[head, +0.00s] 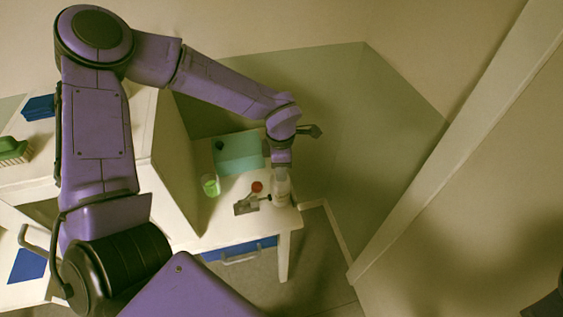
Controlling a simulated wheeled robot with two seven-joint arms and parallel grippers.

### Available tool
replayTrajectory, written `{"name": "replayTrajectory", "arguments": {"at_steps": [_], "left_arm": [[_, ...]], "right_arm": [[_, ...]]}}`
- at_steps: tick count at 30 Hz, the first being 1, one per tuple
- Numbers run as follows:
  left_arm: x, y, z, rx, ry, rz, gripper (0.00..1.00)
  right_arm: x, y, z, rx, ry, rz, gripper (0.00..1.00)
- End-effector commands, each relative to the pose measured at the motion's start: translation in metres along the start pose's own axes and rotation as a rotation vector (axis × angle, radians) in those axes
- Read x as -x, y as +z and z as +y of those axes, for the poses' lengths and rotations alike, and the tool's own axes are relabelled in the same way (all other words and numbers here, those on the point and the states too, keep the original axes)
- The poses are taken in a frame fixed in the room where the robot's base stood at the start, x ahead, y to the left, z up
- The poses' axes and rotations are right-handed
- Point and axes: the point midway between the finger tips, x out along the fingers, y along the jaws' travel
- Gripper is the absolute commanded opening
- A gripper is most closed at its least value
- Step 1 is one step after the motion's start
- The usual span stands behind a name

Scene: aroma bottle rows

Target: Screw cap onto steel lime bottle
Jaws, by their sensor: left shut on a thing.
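My left gripper (281,169) points down at the right end of the small white table. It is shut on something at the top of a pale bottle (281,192). The fingers hide that thing, so I cannot tell whether it is a cap or the bottle's neck. The bottle stands upright near the table's right corner. A small round red thing (257,187), perhaps a cap, is just left of the bottle. My right gripper is not in view.
A bright green cup or jar (210,185) stands to the left. A teal mat or board (236,158) is behind it. A small grey metal thing (244,206) lies in front. The white table (215,232) has a blue drawer (255,244). A wall rises behind.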

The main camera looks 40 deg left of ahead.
Motion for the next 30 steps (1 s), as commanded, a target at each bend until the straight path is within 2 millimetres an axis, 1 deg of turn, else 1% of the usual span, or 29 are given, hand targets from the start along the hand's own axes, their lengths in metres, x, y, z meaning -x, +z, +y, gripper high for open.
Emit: {"name": "replayTrajectory", "arguments": {"at_steps": [1,23,27,30], "left_arm": [[0.003,-0.001,0.000,-0.021,-0.002,0.002,0.05],[0.003,-0.001,0.000,-0.382,-0.001,0.002,0.05],[0.002,-0.001,0.000,-0.501,-0.002,0.002,0.05],[-0.001,0.000,0.000,-0.661,0.000,0.001,0.05]], "right_arm": [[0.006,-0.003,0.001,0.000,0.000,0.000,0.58],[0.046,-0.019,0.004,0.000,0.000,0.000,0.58],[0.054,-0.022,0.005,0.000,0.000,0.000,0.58],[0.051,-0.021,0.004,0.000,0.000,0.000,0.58]]}}
